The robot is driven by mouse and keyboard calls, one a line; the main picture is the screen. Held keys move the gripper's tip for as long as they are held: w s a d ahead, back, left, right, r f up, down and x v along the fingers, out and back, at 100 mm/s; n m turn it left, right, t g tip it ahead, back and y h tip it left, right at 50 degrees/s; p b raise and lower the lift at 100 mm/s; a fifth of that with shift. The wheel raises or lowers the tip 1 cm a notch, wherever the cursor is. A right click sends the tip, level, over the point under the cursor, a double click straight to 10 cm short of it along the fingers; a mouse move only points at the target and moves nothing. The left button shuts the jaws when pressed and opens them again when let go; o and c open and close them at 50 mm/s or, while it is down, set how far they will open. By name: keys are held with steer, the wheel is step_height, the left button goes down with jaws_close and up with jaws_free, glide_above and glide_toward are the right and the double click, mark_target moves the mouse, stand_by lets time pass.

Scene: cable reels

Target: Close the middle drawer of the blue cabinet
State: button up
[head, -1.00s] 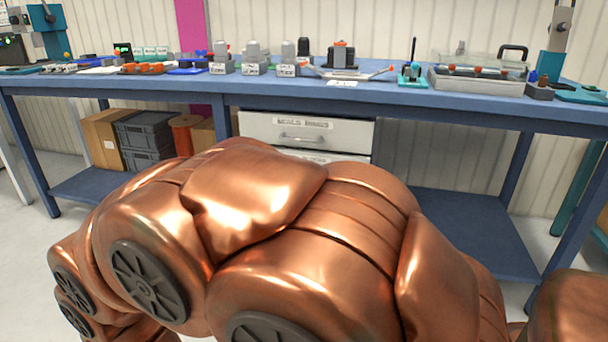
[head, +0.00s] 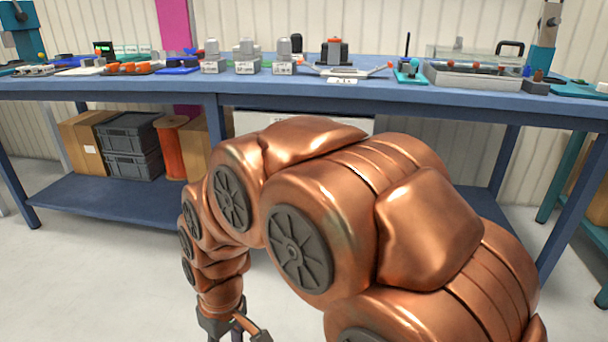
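A white drawer front (head: 250,121) shows as a thin strip under the blue workbench. It is the only part of a drawer unit that I see, and my copper-coloured arm hides the rest. I cannot see a middle drawer or how far any drawer stands out. No blue cabinet is plainly visible; the blue here is the bench frame. My gripper (head: 238,336) hangs low at the bottom edge, left of the middle and in front of the bench. Its fingertips are partly cut off, so I cannot tell whether it is open or shut.
The workbench (head: 150,90) carries several small devices and a clear-lidded tray (head: 470,78). On its lower shelf (head: 110,205) are grey crates (head: 130,145), a cardboard box (head: 85,140) and an orange reel (head: 172,148). The pale floor (head: 90,280) at left is clear.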

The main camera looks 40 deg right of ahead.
steer(key=w+d+f+n+t, duration=0.1)
steer(key=w+d+t, duration=0.1)
steer(key=w, duration=0.5)
steer(key=w+d+f+t, duration=0.1)
steer(key=w+t, duration=0.1)
steer(key=w, duration=0.5)
steer(key=w+d+n+t+h+p, duration=0.2)
steer(key=w+d+t+h, duration=0.3)
steer(key=w+d, duration=1.25)
steer(key=shift+w+d+r+n+t+h+b, duration=0.2)
steer(key=shift+w+d+r+n+t+h, duration=0.35)
steer(key=shift+d+h, duration=3.15)
steer(key=shift+w+d+r+n+t+h+b, duration=0.15)
steer(key=shift+w+d+r+t+h, duration=0.5)
steer(key=shift+d, duration=6.25)
steer(key=shift+w+d+r+n+h+b, duration=0.2)
steer(key=shift+w+d+h, duration=1.2)
steer(key=shift+d, duration=3.9)
steer(key=shift+s+f+h, duration=0.1)
steer(key=shift+s+h, duration=0.35)
jaws_close()
